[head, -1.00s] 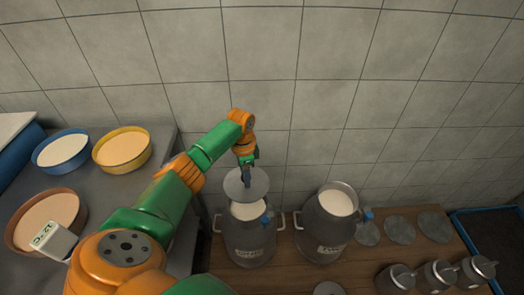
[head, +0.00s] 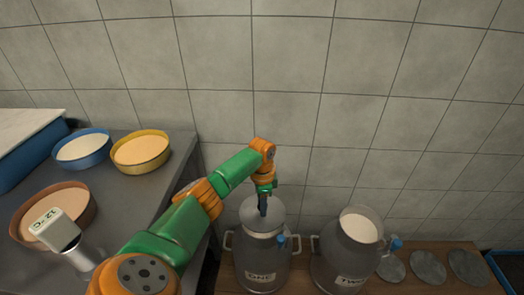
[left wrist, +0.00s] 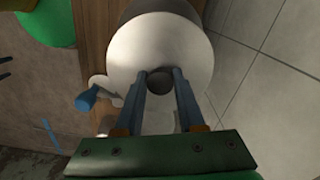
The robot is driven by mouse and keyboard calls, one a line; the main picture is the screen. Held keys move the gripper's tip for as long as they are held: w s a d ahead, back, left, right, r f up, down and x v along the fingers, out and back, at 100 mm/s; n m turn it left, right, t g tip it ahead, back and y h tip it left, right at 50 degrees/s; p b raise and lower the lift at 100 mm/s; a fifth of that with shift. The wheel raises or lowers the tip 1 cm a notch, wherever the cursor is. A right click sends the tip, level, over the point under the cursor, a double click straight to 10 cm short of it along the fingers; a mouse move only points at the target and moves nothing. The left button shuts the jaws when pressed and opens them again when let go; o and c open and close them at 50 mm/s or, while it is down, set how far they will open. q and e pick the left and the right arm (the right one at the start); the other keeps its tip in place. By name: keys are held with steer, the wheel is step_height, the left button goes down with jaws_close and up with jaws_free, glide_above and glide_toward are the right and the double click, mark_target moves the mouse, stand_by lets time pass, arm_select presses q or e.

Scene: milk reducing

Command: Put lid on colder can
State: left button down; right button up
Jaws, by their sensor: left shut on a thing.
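My left gripper (head: 263,203) is shut on the knob of a round grey metal lid (head: 251,214). The lid is over the mouth of the left can (head: 262,266), with a strip of white still showing below its front edge. I cannot tell whether it touches the rim. In the left wrist view the two blue fingers (left wrist: 160,84) close on the dark knob at the middle of the lid (left wrist: 190,45). The right can (head: 345,262) stands open, full of white milk (head: 360,227). Each can has a blue tap. My right gripper is not in view.
A thermometer reading 12 °C (head: 55,232) stands at the brown bowl (head: 80,205) on the grey table. Blue (head: 83,149) and yellow (head: 140,152) bowls stand behind it. Several flat grey discs (head: 429,267) lie right of the cans on the wooden bench. A tiled wall rises behind.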

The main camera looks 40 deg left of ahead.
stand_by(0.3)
arm_select(q)
steer(key=shift+p, duration=0.35)
steer(key=shift+r, duration=0.1)
stand_by(0.4)
steer(key=shift+f, duration=0.2)
stand_by(0.7)
steer(key=shift+p, duration=0.45)
jaws_free()
stand_by(0.4)
